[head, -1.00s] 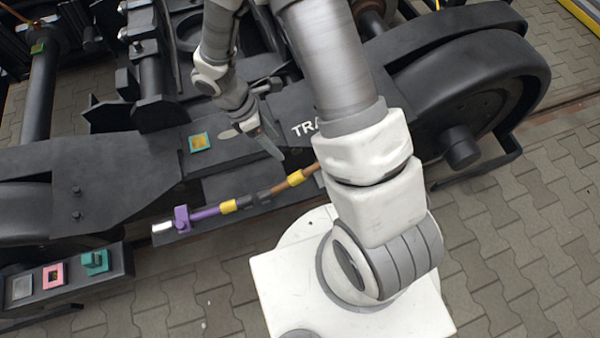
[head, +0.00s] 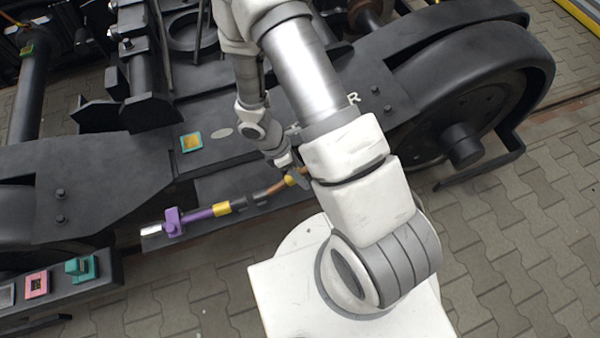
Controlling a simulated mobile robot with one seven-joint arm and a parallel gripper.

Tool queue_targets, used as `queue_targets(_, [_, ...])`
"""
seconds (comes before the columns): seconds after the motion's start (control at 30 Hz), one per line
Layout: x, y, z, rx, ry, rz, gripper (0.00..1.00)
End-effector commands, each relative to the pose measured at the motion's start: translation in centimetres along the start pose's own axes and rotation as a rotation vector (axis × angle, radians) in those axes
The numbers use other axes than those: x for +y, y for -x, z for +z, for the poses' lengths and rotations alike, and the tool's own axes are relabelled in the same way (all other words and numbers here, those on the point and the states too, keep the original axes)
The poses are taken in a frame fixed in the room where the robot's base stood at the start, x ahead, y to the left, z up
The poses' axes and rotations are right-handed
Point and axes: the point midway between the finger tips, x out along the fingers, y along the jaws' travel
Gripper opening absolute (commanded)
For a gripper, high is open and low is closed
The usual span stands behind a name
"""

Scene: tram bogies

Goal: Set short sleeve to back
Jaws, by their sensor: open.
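A slim rod runs along the near side of the black bogie frame. It has a silver end (head: 150,230), a purple clamp-like block (head: 173,222), a purple length (head: 199,214), a yellow band (head: 222,208), dark collars (head: 252,201), a brown length (head: 276,189) and a second yellow band (head: 290,180). Which part is the short sleeve I cannot tell. My gripper (head: 301,181) is open beside the second yellow band, at the rod's right visible part. Whether it touches the rod is unclear. My arm hides the rod's right end.
A teal-edged yellow square (head: 191,142) lies on the frame. At lower left a dark bar (head: 65,288) carries a pink square (head: 37,284) and a teal block (head: 81,268). A large wheel (head: 475,115) stands at right. Paved floor (head: 500,240) is free at lower right.

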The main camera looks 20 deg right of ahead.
Motion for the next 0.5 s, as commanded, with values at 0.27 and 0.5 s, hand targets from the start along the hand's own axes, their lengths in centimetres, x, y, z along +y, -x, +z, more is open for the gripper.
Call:
queue_targets(0.27, [-0.02, -0.19, -0.01, 0.0, 0.0, 0.0, 0.73])
queue_targets(0.5, [-0.02, -0.17, -0.01, 0.0, 0.0, 0.0, 0.33])
